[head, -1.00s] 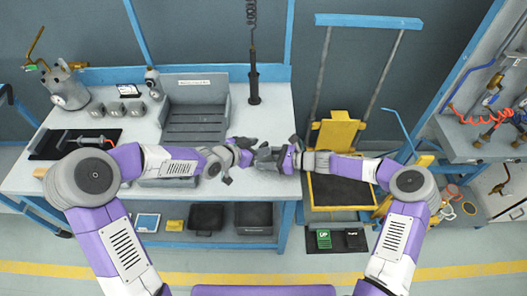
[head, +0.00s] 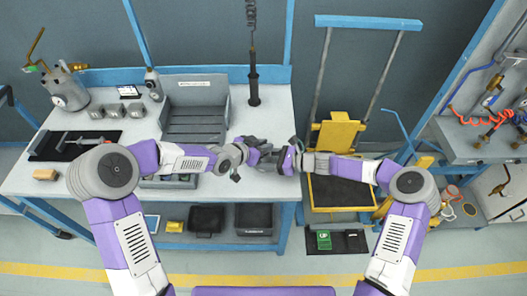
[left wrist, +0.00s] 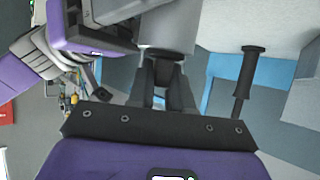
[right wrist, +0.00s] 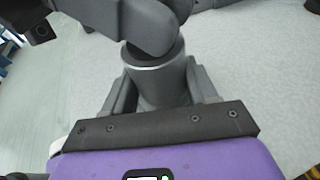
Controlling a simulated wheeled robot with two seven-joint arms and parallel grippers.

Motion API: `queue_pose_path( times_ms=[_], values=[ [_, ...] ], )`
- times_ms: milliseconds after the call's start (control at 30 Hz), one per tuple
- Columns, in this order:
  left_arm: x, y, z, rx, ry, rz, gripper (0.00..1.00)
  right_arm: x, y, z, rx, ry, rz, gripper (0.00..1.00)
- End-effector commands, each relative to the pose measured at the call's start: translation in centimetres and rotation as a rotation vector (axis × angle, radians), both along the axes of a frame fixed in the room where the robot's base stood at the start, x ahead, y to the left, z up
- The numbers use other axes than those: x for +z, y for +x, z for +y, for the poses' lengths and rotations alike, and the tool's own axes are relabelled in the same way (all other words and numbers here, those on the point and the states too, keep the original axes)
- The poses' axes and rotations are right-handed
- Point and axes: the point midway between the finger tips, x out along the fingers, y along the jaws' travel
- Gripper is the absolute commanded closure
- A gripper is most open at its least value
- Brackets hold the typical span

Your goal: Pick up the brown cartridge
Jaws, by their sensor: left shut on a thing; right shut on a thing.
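A tan-brown block (head: 44,174), the only brown piece on the bench top, lies near its left front edge. I cannot tell from its shape whether it is the cartridge. My left gripper (head: 258,152) is shut on the end of a grey tool (head: 268,163), above the bench's right front part; the fingers also show in the left wrist view (left wrist: 164,85). My right gripper (head: 284,160) is shut on the same tool from the right. In the right wrist view its fingers (right wrist: 160,95) close around a metal cylinder (right wrist: 158,80) under a dark rounded housing. Both grippers are far from the block.
A black mat (head: 75,146) with a tool on it lies behind the block. A grey slatted bin (head: 195,105) stands mid-bench, with small grey blocks (head: 117,111) and a metal tank (head: 68,90) to its left. A yellow-and-black cart (head: 342,190) stands right of the bench.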

Motion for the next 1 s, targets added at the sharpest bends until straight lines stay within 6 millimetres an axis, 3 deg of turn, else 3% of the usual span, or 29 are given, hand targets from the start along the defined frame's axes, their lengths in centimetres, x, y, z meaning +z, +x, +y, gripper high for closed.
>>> queue_pose_path(
  times_ms=[33, 167, 600, 800, 1000],
  values=[
    [-0.2, -0.1, 0.1, 0.000, 0.002, 0.003, 1.00, -0.8, -0.2, -0.2, -0.003, -0.011, 0.009, 0.60],
    [0.4, 0.0, 0.1, 0.000, 0.001, 0.002, 1.00, -0.8, -0.1, -0.2, -0.004, -0.011, 0.009, 0.60],
    [8.3, 0.0, 0.1, 0.003, -0.001, 0.001, 1.00, -0.7, -0.1, -0.2, -0.004, -0.011, 0.009, 0.60],
    [9.7, 0.0, 0.1, 0.002, 0.001, 0.002, 1.00, -0.7, -0.1, -0.2, -0.004, -0.011, 0.009, 0.60],
    [9.9, -0.1, 0.0, 0.000, 0.001, 0.002, 1.00, -0.7, -0.1, -0.2, -0.004, -0.011, 0.009, 0.60]
  ],
)
